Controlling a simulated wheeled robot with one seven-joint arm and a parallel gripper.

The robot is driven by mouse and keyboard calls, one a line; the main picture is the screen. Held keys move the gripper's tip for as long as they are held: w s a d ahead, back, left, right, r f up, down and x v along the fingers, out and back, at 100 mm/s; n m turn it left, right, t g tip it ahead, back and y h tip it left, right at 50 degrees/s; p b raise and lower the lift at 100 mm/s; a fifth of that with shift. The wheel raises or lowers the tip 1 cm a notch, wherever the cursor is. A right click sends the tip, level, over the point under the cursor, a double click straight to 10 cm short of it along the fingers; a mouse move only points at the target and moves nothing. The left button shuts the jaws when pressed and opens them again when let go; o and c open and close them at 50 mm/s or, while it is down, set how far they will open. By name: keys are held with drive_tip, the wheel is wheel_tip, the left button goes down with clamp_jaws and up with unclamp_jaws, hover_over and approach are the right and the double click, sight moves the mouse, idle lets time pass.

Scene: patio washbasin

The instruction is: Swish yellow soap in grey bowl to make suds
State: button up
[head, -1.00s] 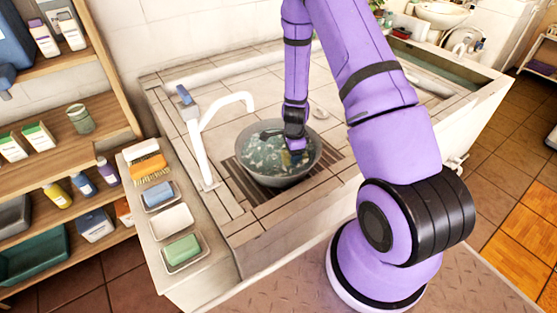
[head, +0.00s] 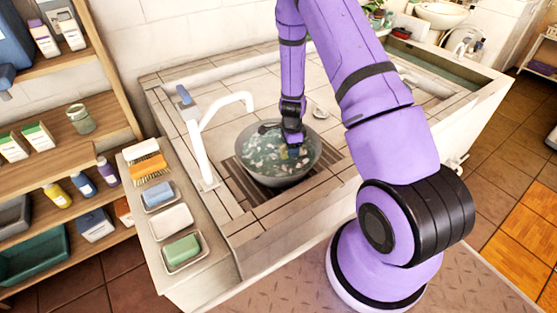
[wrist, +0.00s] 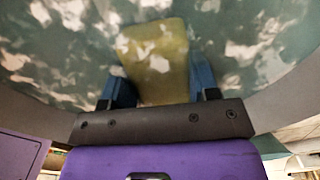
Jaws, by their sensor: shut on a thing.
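The grey bowl (head: 272,178) sits on a dark slatted grate in the washbasin, holding greenish water with pale foam patches (head: 270,158). My gripper (head: 293,152) reaches down into the bowl, right of its middle. In the wrist view, the yellow soap (wrist: 158,62) is between the blue fingers of my gripper (wrist: 162,88), which are shut on it. Pale foam patches overlap the soap, and water surrounds it. In the head view the soap is hidden by the gripper and water.
A white tap (head: 212,125) stands left of the bowl. The ledge at left holds a green soap (head: 182,248), a white soap (head: 171,220), a blue soap (head: 159,194) and brushes (head: 148,166).

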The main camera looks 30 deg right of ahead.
drive_tip(key=shift+w+d, duration=0.2)
drive_tip(key=shift+w, duration=0.4)
hover_over(294, 171)
drive_tip(key=shift+a, duration=0.1)
drive_tip(key=shift+w+d, duration=0.35)
drive_tip(key=shift+w, duration=0.6)
drive_tip(key=shift+w+d, duration=0.3)
drive_tip(key=shift+w, duration=0.65)
drive_tip(key=shift+w+d, duration=0.35)
drive_tip(key=shift+w, duration=0.6)
drive_tip(key=shift+s+a, duration=0.35)
drive_tip(key=shift+s, duration=0.6)
drive_tip(key=shift+s+a, duration=0.3)
drive_tip(key=shift+s, duration=0.65)
drive_tip(key=shift+s+a, duration=0.35)
drive_tip(key=shift+s, duration=0.6)
idle(0.5)
